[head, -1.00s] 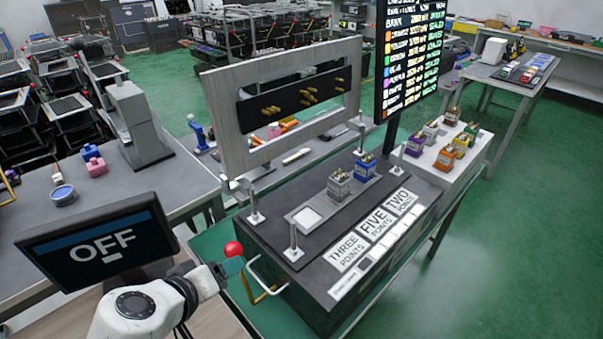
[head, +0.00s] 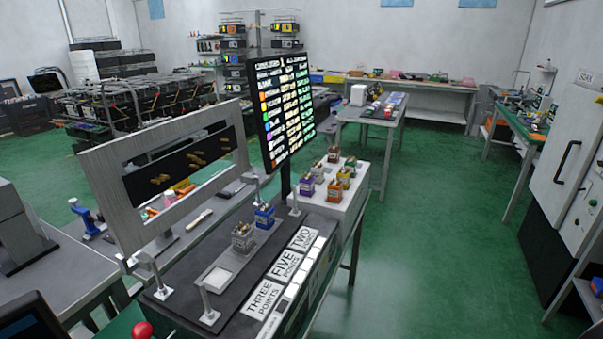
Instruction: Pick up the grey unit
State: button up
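The grey unit (head: 242,238) is a small box with metal posts on top. It stands upright on the long grey tray (head: 205,290) on the dark bench top. A blue unit (head: 264,217) stands just behind it to the right, apart from it. A pale empty square (head: 217,277) lies on the tray in front of the grey unit. My gripper is not in view, so whether it is open or shut does not show.
A grey upright frame (head: 110,165) stands behind the tray. Metal posts (head: 207,302) rise around it. A lit price screen (head: 285,95) stands behind. Several coloured units sit on a white stand (head: 333,213). A red knob (head: 142,330) shows at the bottom edge. Green floor (head: 430,270) is clear at right.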

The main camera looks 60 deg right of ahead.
aim_at(243, 239)
jog(key=l+z, duration=0.15)
jog(key=z, duration=0.25)
jog(key=i+l+z, duration=0.1)
jog(key=z, duration=0.3)
jog(key=i+z, duration=0.15)
jog(key=z, duration=0.25)
